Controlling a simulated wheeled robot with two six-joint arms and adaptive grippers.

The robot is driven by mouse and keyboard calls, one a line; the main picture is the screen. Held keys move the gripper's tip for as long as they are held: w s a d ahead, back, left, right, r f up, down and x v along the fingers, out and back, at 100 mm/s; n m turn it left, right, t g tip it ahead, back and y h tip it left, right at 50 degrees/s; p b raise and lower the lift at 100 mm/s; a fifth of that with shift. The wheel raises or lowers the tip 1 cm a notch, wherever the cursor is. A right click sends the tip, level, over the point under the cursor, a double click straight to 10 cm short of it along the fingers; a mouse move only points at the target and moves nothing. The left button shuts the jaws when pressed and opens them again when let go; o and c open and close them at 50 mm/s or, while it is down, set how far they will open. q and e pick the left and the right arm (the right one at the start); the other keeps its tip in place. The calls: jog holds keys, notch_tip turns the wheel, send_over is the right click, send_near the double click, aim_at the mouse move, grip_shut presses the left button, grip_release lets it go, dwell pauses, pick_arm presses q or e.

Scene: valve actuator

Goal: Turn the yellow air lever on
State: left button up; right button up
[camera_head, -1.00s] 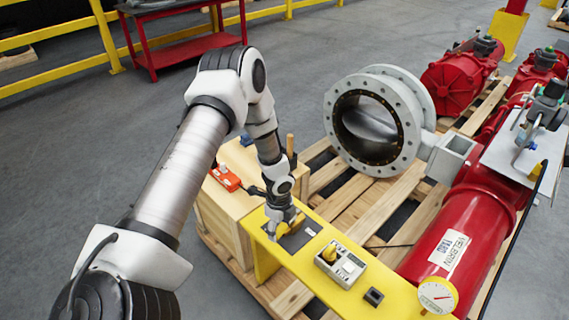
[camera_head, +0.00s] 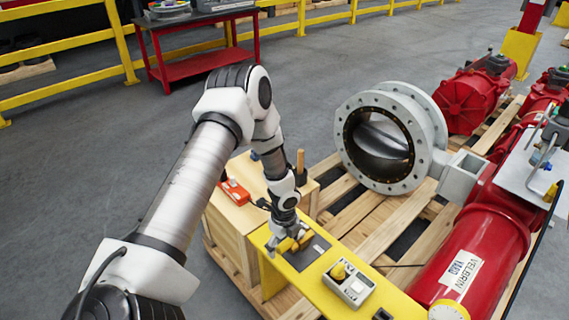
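The yellow lever (camera_head: 300,241) sits on a dark plate (camera_head: 312,252) set in a yellow panel (camera_head: 285,274). My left gripper (camera_head: 284,246) reaches down over the plate, with its fingertips right at the lever. The gripper hides part of the lever. I cannot tell whether the fingers are closed on it or only beside it. My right gripper is out of view.
A wooden crate (camera_head: 231,224) with an orange-red device (camera_head: 233,191) is behind. A large flanged valve (camera_head: 382,140) and a red cylinder (camera_head: 478,254) stand on the pallet to the right.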

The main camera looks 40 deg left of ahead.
aim_at(284, 243)
pick_arm(q)
jog(key=shift+w, duration=0.2)
jog(key=shift+r, duration=0.1)
jog(key=shift+w+r, duration=0.1)
jog(key=shift+r, duration=0.4)
notch_tip(284, 243, up, 11)
